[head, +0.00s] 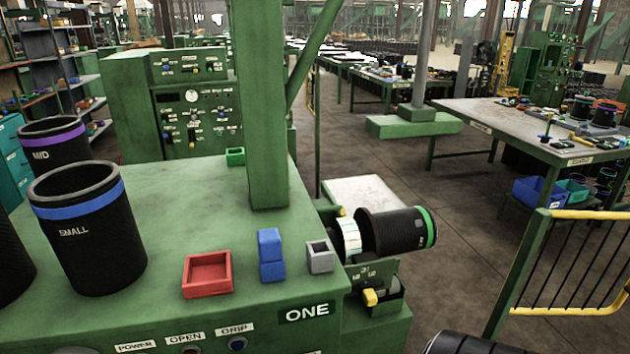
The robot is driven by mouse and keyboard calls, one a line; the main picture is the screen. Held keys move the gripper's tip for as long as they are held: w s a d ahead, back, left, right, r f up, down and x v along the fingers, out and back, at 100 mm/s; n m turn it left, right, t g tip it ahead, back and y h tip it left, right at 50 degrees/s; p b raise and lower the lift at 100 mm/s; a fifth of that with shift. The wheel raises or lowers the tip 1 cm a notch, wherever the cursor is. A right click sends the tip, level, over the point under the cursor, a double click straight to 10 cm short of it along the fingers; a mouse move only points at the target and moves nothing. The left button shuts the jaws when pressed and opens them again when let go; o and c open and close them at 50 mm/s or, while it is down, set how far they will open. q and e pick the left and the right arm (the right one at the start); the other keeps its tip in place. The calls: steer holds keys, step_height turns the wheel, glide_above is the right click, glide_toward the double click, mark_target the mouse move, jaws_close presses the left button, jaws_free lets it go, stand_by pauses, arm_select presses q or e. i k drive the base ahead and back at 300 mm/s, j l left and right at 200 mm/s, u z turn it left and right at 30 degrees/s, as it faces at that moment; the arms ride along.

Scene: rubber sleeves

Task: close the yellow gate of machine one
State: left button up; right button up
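Machine one (215,215) is the green bench-like machine in the foreground, with a sign reading ONE (307,311) on its front right corner. A yellow-railed gate or guard (585,214) with thin dark bars stands at the right edge, beside a slanted green post (515,275). It is cut off by the picture's right side, and I cannot tell whether it is open or shut. A black sleeve with a green band (395,230) lies horizontally at the machine's right side. Neither of my grippers shows.
Black sleeves, one marked SMALL (88,240) and one marked MID (52,145), stand on the machine. A dark rounded object (470,344) cuts into the bottom edge. Floor is clear between machine and gate.

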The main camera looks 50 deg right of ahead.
mark_target(625, 293)
steer(key=z, duration=3.25)
